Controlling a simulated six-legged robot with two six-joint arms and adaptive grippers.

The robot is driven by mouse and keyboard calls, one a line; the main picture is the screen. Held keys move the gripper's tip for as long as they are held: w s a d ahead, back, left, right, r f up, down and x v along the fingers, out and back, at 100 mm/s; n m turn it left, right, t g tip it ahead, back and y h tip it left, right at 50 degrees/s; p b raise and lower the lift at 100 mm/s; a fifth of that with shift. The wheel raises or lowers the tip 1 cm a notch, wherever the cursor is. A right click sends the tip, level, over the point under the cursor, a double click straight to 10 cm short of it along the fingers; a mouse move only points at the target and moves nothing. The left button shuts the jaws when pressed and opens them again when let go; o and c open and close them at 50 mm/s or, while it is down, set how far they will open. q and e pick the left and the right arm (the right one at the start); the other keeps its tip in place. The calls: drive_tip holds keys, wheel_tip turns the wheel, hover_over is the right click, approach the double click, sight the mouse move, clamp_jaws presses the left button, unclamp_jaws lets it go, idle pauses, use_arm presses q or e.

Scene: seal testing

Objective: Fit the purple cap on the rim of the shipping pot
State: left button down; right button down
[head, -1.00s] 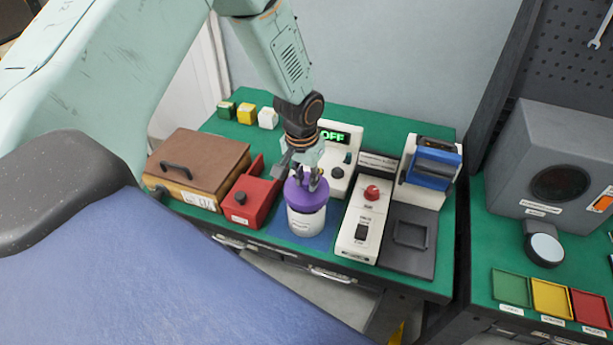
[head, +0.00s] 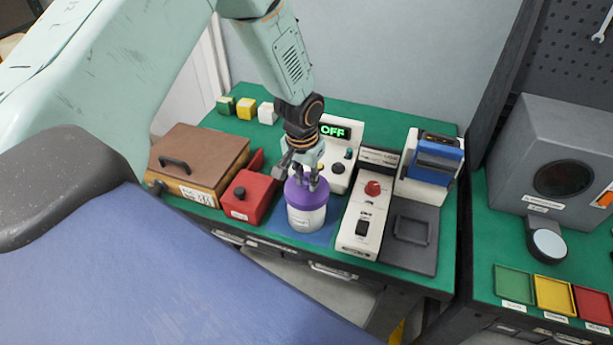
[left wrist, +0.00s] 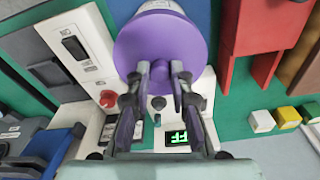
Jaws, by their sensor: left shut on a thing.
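The purple cap (head: 305,194) sits over the top of the white shipping pot (head: 306,218), which stands upright on a blue mat (head: 324,236). My left gripper (head: 306,182) points down from above with its fingers at the cap's top. In the left wrist view the purple cap (left wrist: 160,48) fills the upper middle, and my left gripper (left wrist: 161,72) is shut on a part at its centre. A bit of the pot (left wrist: 160,5) shows beyond the cap. I cannot tell whether the cap is fully seated on the rim. My right gripper is not in view.
A red box (head: 248,196) stands close left of the pot, and a white switch unit (head: 366,222) with a red knob close right. A display unit (head: 338,152) reading OFF stands behind. A brown case (head: 200,160) is farther left.

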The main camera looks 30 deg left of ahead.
sight(307, 182)
use_arm(q)
drive_tip(key=shift+f, duration=0.35)
drive_tip(key=c, duration=1.1)
unclamp_jaws()
drive_tip(key=shift+r, duration=0.1)
wheel_tip(307, 182, up, 7)
drive_tip(key=p, duration=0.6)
drive_tip(key=shift+s, duration=0.1)
